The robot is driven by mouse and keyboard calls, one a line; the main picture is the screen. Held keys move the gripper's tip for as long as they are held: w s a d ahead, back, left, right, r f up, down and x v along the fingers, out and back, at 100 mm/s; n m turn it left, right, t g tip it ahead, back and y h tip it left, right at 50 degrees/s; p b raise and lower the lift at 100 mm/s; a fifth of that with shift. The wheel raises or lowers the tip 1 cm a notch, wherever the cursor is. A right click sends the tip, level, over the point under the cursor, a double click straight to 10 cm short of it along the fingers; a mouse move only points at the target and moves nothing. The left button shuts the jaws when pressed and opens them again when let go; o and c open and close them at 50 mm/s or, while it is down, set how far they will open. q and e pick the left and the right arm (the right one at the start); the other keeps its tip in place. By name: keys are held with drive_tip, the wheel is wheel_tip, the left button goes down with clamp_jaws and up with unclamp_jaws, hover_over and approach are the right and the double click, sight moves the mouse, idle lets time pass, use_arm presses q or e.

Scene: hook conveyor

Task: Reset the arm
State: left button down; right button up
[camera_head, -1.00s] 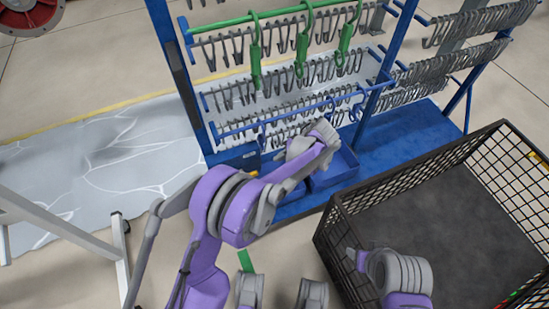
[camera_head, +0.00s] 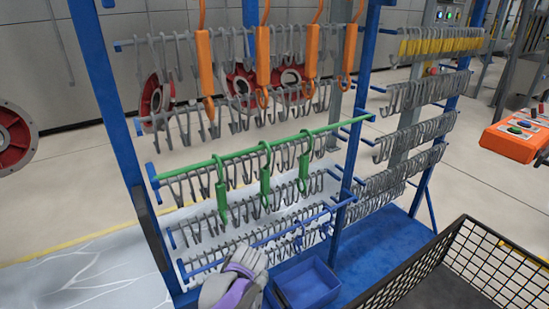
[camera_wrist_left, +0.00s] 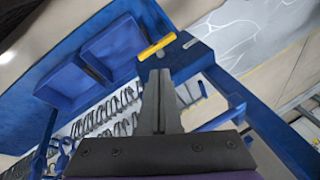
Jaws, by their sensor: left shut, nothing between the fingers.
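My left arm's grey and purple wrist (camera_head: 235,280) shows at the bottom of the head view, in front of the lower part of the blue hook rack (camera_head: 118,150). Its fingers cannot be made out there. In the left wrist view my left gripper (camera_wrist_left: 160,78) has its dark fingers together, with nothing between them. Beyond the fingertips lie a yellow bar (camera_wrist_left: 157,47) and the rack's blue base. My right arm and gripper are not in view.
Green hooks (camera_head: 222,190) and orange hooks (camera_head: 205,65) hang among rows of grey hooks. A blue bin (camera_head: 308,284) sits on the base right of my wrist, also seen in the wrist view (camera_wrist_left: 112,48). A black mesh crate (camera_head: 490,262) stands lower right.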

use_arm(q)
drive_tip(key=s+a+r+m+t+h, duration=0.1)
drive_tip(key=s+a+h, duration=0.1)
drive_tip(key=s, duration=1)
drive_tip(key=s+a+r+m+t+h, duration=0.1)
drive_tip(key=s+a+t+h, duration=0.15)
drive_tip(key=s, duration=0.95)
wheel_tip(320, 180, up, 23)
drive_tip(key=w+p, duration=0.2)
drive_tip(key=p, duration=1.7)
drive_tip(key=shift+w+f+y+p, duration=0.15)
drive_tip(key=shift+y+p, duration=0.2)
drive_tip(key=shift+p, duration=0.05)
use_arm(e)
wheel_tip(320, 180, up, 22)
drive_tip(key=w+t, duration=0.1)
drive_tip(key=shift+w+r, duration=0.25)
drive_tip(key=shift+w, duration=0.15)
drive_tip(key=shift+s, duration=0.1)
